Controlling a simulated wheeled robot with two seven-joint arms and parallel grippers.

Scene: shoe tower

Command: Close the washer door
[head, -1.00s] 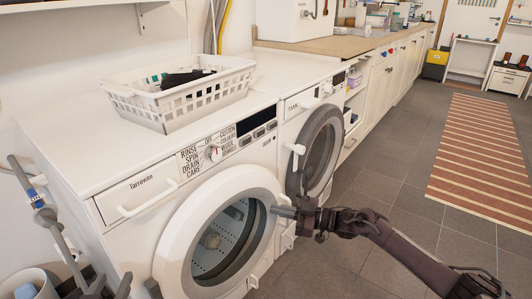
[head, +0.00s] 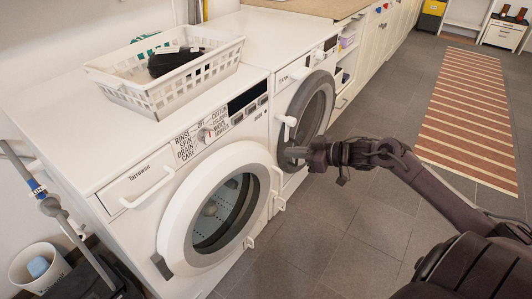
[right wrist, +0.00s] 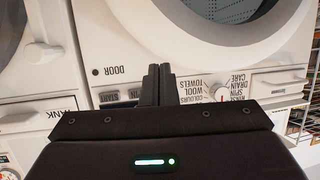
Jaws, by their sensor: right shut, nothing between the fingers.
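The near white washer's round door (head: 176,222) has a thick white rim and a glass middle showing the drum. The rim stands out from the front panel; I cannot tell whether it is fully shut. In the right wrist view the door (right wrist: 225,42) shows at the top right, upside down. My right gripper (head: 292,153) is shut and empty, in front of the gap between the two machines, to the right of this door. The right wrist view shows its fingers (right wrist: 159,82) together before the control panel, apart from the door's glass. My left gripper is out of view.
A second machine with a dark round door (head: 311,105) and white handle (head: 287,121) stands beside the washer. A white basket (head: 175,96) sits on top. A bucket (head: 20,270) and a grey pole (head: 45,198) stand at left. The tiled floor in front is clear.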

